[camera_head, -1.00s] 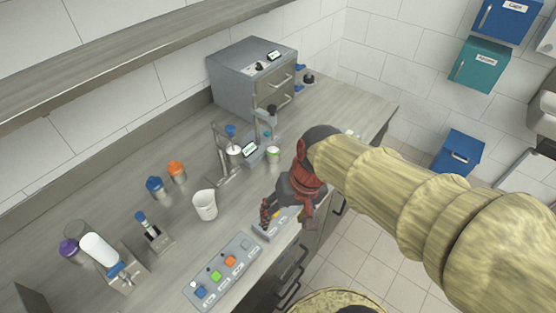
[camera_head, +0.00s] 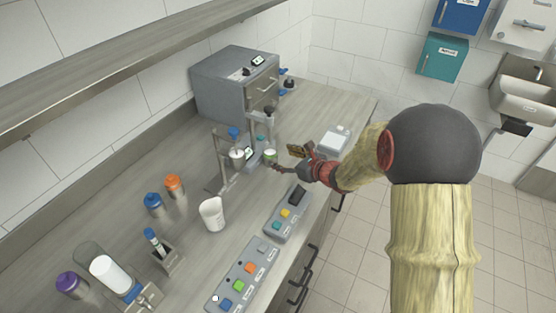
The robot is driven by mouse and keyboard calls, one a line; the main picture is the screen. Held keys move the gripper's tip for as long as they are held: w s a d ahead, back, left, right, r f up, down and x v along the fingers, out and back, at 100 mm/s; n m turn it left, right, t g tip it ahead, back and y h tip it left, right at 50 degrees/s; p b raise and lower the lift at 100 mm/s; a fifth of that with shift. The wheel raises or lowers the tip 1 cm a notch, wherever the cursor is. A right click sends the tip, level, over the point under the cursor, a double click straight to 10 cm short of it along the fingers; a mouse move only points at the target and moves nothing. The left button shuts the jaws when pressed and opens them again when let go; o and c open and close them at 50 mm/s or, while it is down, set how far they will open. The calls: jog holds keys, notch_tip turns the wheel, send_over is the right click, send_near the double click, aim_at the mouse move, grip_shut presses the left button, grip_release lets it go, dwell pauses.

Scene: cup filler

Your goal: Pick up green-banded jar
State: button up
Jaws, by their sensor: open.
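The green-banded jar (camera_head: 271,154) is a small pale jar with a green band. It stands on the bench beside the grey filling device, in front of the grey box-shaped machine. My gripper (camera_head: 285,160) is open and close to the jar's right side, pointing left toward it. One finger reaches low near the jar's base and the other is up to its right. Whether a finger touches the jar is too small to tell.
The filling stand (camera_head: 226,160) is left of the jar. The grey machine (camera_head: 236,85) stands behind. A white beaker (camera_head: 212,214), an orange-capped bottle (camera_head: 175,186) and a blue-capped bottle (camera_head: 154,204) stand to the left. Button panels (camera_head: 243,284) lie along the front edge.

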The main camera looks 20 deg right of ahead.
aim_at(266, 149)
jog(key=shift+m, duration=0.7)
jog(key=b+x, duration=0.1)
jog(key=x, duration=0.1)
jog(key=b+x, duration=0.1)
jog(key=x, duration=0.2)
jog(key=b+x, duration=0.1)
jog(key=x, duration=0.2)
jog(key=shift+w+d, duration=0.2)
jog(key=shift+d, duration=0.2)
jog(key=shift+r, duration=0.1)
jog(key=shift+c, duration=0.5)
jog(key=c, duration=1.1)
jog(key=shift+c, duration=0.7)
